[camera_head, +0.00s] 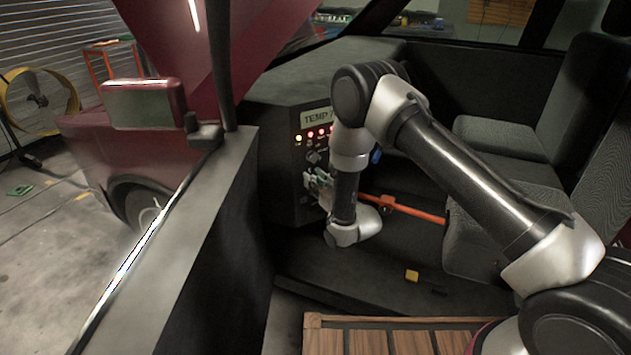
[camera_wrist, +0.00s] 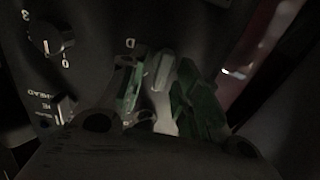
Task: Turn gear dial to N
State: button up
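In the wrist view my gripper (camera_wrist: 160,90) has its two green-padded fingers apart, one on each side of a pale narrow knob (camera_wrist: 163,68). A letter "D" is printed beside this knob, which appears to be the gear dial. Narrow dark gaps seem to lie between the knob and the pads; contact is hard to judge in the dim light. The other gear letters and the dial's setting are hidden. In the head view my gripper (camera_head: 317,184) is at the front of the dark dash panel (camera_head: 285,172), with the dial hidden behind it.
A second knob (camera_wrist: 45,38) with numbers and a switch labelled "HEAD" (camera_wrist: 62,108) sit left in the wrist view. The panel has a "TEMP" display (camera_head: 315,118) and lit buttons. An orange bar (camera_head: 415,211), a yellow block (camera_head: 411,276) and seats (camera_head: 500,155) are to the right.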

grip_shut()
jog(key=shift+m, duration=0.3)
jog(key=shift+w+d+f+m, duration=0.1)
jog(key=shift+d+m, duration=0.1)
jog(key=shift+m, duration=1.95)
jog(key=shift+w+d+f+m, duration=0.15)
jog(key=shift+m, duration=2.05)
jog(key=shift+w+d+f+m, duration=0.1)
jog(key=shift+d+m, duration=0.1)
jog(key=shift+m, duration=1.95)
